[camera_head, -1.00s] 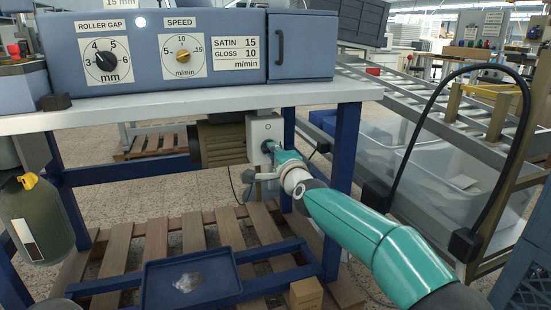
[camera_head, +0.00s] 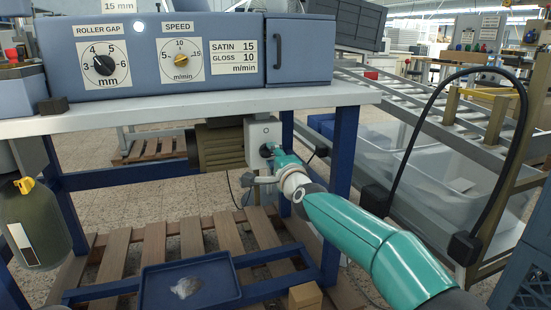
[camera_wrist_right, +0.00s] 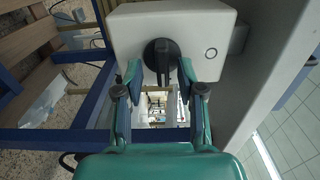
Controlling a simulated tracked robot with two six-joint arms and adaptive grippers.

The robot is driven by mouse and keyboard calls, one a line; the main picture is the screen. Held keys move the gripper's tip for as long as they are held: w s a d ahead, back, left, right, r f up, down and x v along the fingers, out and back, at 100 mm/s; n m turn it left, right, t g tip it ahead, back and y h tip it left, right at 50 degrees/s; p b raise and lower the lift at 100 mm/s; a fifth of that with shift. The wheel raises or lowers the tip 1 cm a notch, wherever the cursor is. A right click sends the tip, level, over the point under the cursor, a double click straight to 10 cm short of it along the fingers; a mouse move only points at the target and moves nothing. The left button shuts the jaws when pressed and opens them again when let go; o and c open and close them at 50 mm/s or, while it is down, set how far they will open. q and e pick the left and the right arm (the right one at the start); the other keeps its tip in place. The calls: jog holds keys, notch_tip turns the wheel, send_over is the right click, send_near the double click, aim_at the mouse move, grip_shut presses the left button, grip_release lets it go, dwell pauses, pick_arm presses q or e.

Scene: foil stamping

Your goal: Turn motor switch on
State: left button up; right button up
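The motor switch is a grey-white box (camera_head: 262,131) under the table, beside the motor (camera_head: 220,146). In the right wrist view the box (camera_wrist_right: 125,32) carries a black rotary knob (camera_wrist_right: 161,55) with a raised grip bar standing upright in the picture. A small circle mark (camera_wrist_right: 211,53) is to the right of the knob. My right gripper (camera_head: 271,153) is at the face of the box. In the wrist view its two fingertips (camera_wrist_right: 160,70) are apart, one on each side of the knob, with a small gap showing. My left gripper is not in view.
The white tabletop (camera_head: 200,111) is above my right gripper, and a blue table leg (camera_head: 341,165) stands close to its right. A blue tray (camera_head: 150,291) and a wooden pallet (camera_head: 115,255) lie below. A green cylinder (camera_head: 40,225) hangs at the left.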

jog(key=v, duration=1.2)
jog(key=shift+d, duration=0.1)
